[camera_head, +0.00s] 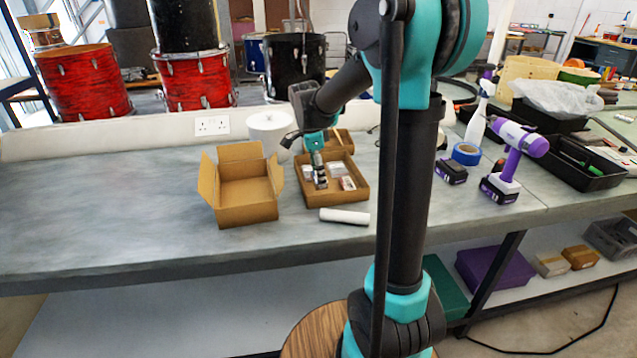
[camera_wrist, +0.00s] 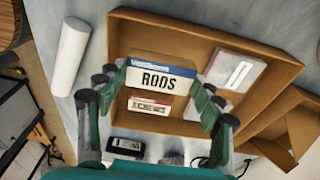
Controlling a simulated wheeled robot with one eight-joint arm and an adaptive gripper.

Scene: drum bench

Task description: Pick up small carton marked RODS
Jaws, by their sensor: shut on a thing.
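The small carton marked RODS (camera_wrist: 161,80) is brown with a white label and a blue band. It sits between the two fingers of my gripper (camera_wrist: 162,92) in the wrist view, and the fingers are shut on its sides. In the head view my gripper (camera_head: 320,183) points down into a shallow brown cardboard tray (camera_head: 347,201); there the carton is too small and covered to make out clearly. The wrist view also shows the tray (camera_wrist: 200,27) around and behind the carton. I cannot tell whether the carton touches the tray floor.
A carton marked SCREWS (camera_wrist: 150,105) and white-topped boxes (camera_wrist: 235,72) share the tray. An open cardboard box (camera_head: 247,205) stands left of it, and a white roll (camera_head: 344,216) lies in front. A white bin (camera_head: 268,130) stands behind. The bench's left side is clear.

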